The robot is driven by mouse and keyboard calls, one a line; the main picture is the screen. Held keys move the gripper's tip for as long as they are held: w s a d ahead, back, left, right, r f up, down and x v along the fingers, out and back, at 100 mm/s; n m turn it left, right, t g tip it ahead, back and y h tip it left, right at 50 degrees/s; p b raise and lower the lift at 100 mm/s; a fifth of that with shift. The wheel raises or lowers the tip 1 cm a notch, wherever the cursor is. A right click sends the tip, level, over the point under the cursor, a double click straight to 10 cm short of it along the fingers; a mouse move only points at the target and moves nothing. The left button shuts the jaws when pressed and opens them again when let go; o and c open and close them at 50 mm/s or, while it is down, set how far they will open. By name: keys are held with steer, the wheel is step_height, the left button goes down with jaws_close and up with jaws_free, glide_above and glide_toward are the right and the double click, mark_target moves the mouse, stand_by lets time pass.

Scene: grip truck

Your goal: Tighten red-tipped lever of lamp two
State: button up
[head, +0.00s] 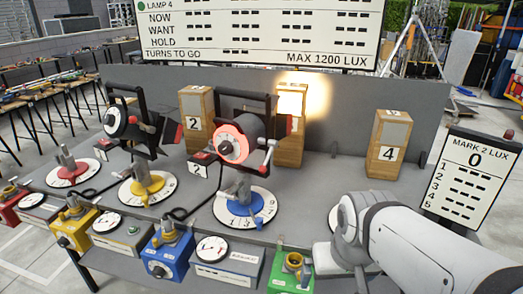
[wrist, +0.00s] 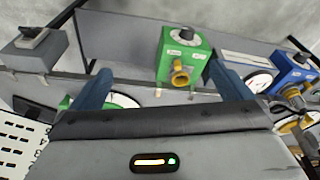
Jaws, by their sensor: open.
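Lamp two (head: 235,145) stands on a blue dial base (head: 245,207) in the head view, with a "2" tag beside it. Its round face has a glowing red ring, and a black yoke frames its head. A pale lever or handle (head: 268,160) shows on its right side; I cannot clearly make out a red tip. My gripper (wrist: 160,68) is open and empty in the wrist view, its two blue fingers spread apart. In the head view my arm is at the lower right, apart from lamp two, and the fingertips cannot be made out. Lamp two's head is not visible in the wrist view.
Another lamp (head: 135,125) stands left on a yellow dial. Wooden blocks (head: 390,145) stand behind against a grey panel (head: 345,110). A green box (wrist: 183,55) with a yellow fitting lies ahead of my fingers; a blue box (wrist: 293,72) is to its right. Cables cross the bench.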

mark_target(262, 166)
steer(key=shift+c, duration=0.2)
